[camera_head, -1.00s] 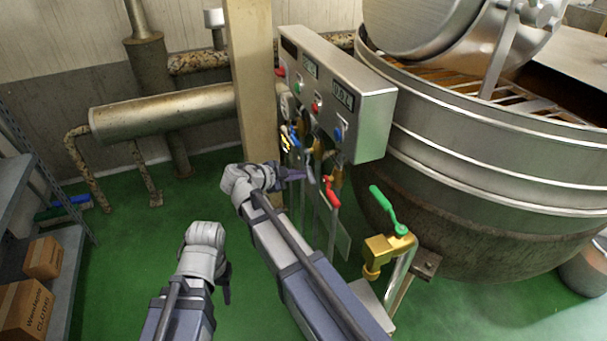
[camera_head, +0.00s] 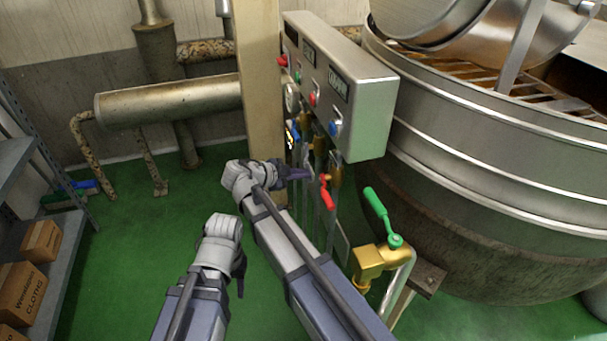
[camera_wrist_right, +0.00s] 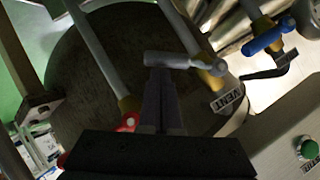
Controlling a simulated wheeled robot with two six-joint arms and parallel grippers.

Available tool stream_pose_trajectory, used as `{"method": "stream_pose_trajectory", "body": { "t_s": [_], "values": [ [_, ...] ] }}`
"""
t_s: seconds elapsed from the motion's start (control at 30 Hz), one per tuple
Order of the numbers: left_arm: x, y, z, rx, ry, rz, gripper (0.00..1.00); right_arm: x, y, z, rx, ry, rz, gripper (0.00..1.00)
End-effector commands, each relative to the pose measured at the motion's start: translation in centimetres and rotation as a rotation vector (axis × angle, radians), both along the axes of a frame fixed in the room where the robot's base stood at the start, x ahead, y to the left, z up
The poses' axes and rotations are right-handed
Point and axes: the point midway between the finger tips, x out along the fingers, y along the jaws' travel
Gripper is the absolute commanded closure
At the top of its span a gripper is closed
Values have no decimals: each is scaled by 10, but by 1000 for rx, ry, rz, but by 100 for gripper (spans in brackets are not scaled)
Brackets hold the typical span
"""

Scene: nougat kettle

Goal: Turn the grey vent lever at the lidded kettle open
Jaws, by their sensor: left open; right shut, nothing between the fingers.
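The grey vent lever (camera_wrist_right: 180,61) shows in the right wrist view, lying roughly across the picture from its pivot on a brass valve, beside a "VENT" label (camera_wrist_right: 227,99). My right gripper (camera_wrist_right: 160,75) is shut and empty, its fingertips at the lever's free end; I cannot tell if they touch. In the head view my right gripper (camera_head: 300,174) points at the valves below the control box, where I cannot make out the grey lever clearly. My left gripper (camera_head: 240,278) is open and empty, low and to the left. The large metal kettle (camera_head: 480,180) stands at right.
The steel control box (camera_head: 365,110) hangs above the valves, beside a beige post (camera_head: 259,90). A red lever (camera_head: 327,194) and a green-handled brass valve (camera_head: 370,260) are close to my right arm. A blue lever (camera_wrist_right: 268,35) is beyond the grey one.

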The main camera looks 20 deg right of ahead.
Motion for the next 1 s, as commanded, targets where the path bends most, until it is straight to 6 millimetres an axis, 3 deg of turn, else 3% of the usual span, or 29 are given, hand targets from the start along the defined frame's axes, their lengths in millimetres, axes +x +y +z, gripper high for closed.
{"method": "stream_pose_trajectory", "body": {
  "t_s": [1.0],
  "values": [
    [0, 0, -22, 0, -1, -3, 50, 4, 0, -14, 4, -107, 1, 100]
  ]
}}
